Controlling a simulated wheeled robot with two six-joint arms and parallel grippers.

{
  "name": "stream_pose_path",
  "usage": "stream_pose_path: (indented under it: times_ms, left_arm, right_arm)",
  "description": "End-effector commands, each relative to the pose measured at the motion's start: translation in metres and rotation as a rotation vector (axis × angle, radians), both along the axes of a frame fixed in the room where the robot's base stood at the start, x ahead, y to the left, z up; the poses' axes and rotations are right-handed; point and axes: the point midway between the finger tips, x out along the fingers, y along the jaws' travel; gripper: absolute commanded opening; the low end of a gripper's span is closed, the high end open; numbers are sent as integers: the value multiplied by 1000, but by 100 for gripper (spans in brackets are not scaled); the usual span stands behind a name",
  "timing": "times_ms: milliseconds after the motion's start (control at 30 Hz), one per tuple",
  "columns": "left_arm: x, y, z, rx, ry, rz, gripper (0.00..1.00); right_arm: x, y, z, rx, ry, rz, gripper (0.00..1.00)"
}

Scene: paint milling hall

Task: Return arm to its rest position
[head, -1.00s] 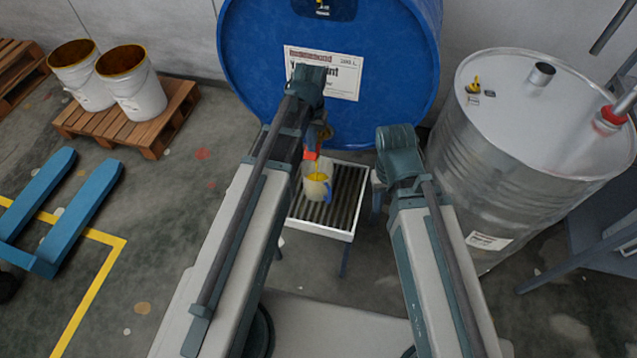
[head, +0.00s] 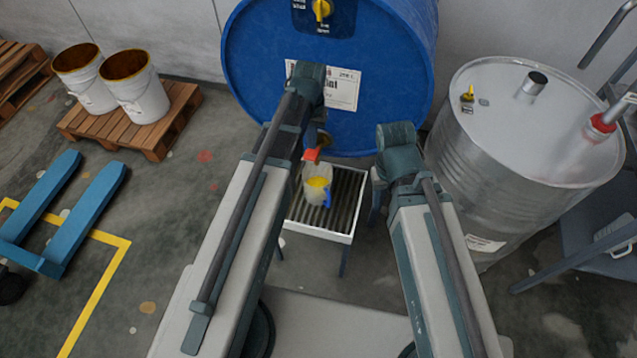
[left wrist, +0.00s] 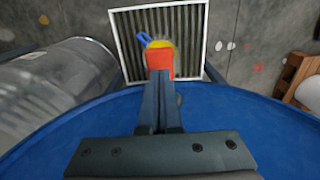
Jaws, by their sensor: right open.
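My left gripper (left wrist: 160,78) has its fingers together in the left wrist view, their tips at a red tap lever (left wrist: 160,62). Whether they touch the lever is unclear. In the head view the red lever (head: 311,155) shows at the front of the blue drum (head: 255,75), just beyond my left arm, which hides most of that gripper. A pale jug with a blue handle (head: 316,190) stands under the tap on a slatted stand (head: 347,208), with yellow paint in it. No yellow stream shows. My right arm is folded at the right; its gripper is out of view.
A silver drum (head: 500,165) stands close on the right, with a blue-grey rack beside it. White buckets (head: 140,92) stand on a wooden pallet (head: 150,138) at the left.

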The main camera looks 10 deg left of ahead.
Motion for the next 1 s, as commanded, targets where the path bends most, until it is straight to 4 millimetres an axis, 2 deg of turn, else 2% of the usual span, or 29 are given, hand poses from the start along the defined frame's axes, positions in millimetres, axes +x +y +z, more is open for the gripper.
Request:
stream_pose_path:
  times_ms: [33, 100, 467, 567, 700, 800, 900, 1000]
  left_arm:
    - [0, 0, 14, 0, 0, 0, 0]
    - [0, 0, 21, 0, 0, 0, 0]
    - [-4, -3, 20, 2, 2, -7, 0]
    - [-27, -25, 20, 14, 10, -53, 0]
    - [-81, -66, 20, 50, 25, -160, 0]
    - [-112, -86, 20, 75, 33, -226, 0]
    - [-134, -98, 21, 94, 38, -271, 0]
    - [-144, -103, 21, 104, 40, -293, 0]
  right_arm:
    - [0, 0, 14, 0, 0, 0, 50]
    - [0, 0, 21, 0, 0, 0, 50]
    - [0, 0, 20, 0, 0, 0, 50]
    - [0, 0, 20, 0, 0, 0, 50]
    - [0, 0, 20, 0, 0, 0, 50]
    - [0, 0, 20, 0, 0, 0, 50]
    - [0, 0, 20, 0, 0, 0, 50]
    - [0, 0, 20, 0, 0, 0, 50]
